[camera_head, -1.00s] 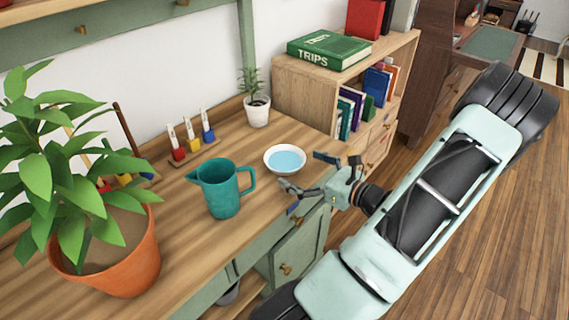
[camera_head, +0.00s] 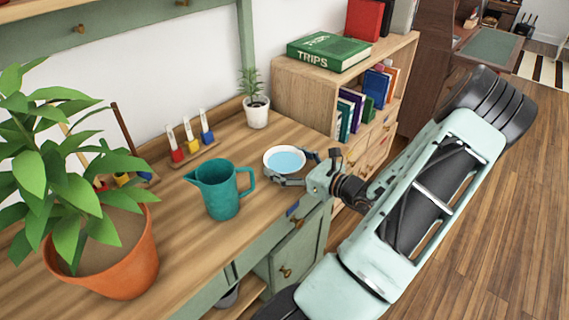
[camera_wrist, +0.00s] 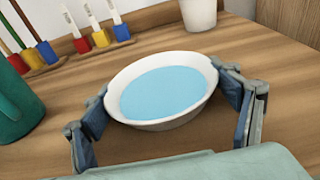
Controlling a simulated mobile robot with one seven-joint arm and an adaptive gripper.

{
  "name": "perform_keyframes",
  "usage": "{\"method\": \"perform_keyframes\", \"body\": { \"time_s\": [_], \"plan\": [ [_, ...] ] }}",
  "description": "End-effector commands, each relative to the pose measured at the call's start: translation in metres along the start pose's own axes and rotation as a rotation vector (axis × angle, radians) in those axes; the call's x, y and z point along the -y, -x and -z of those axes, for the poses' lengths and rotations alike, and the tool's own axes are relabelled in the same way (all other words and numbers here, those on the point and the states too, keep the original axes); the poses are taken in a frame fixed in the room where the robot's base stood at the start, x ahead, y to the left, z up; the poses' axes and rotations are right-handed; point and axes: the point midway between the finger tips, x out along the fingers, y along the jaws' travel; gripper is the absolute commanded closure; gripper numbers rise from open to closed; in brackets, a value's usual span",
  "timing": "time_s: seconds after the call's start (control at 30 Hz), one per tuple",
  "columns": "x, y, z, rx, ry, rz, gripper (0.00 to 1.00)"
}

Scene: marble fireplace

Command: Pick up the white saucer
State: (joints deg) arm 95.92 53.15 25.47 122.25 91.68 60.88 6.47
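The white saucer (camera_head: 284,172) looks like a shallow white dish with a light blue inside. It sits upright on the wooden desktop, to the right of the teal jug. My gripper (camera_head: 290,168) is at the saucer's near right side, low over the desk. In the wrist view the white saucer (camera_wrist: 165,123) lies between the two spread fingers of my gripper (camera_wrist: 162,88). One fingertip is close by its left rim and the other by its right rim; I cannot tell whether they touch it. The fingers are wide open.
The teal jug (camera_head: 220,189) stands close left of the saucer. A small potted plant (camera_head: 257,113) and a colored peg toy (camera_head: 193,148) are behind. A wooden shelf with books (camera_head: 303,84) rises at the right. A large potted plant (camera_head: 105,258) fills the left.

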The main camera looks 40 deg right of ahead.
Motion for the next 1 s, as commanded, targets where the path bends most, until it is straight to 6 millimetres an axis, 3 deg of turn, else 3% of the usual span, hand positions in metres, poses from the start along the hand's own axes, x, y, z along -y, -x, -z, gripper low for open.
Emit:
{"method": "perform_keyframes", "body": {
  "time_s": [0.17, 0.57, 0.77, 1.0],
  "plan": [
    [0.0, 0.0, 0.0, 0.0, 0.0, 0.0, 0.45],
    [0.0, 0.001, -0.008, 0.001, 0.002, 0.0, 0.46],
    [0.0, 0.005, -0.035, 0.001, 0.004, -0.001, 0.46],
    [-0.013, 0.051, -0.077, -0.002, 0.005, 0.003, 0.46]
  ]
}}
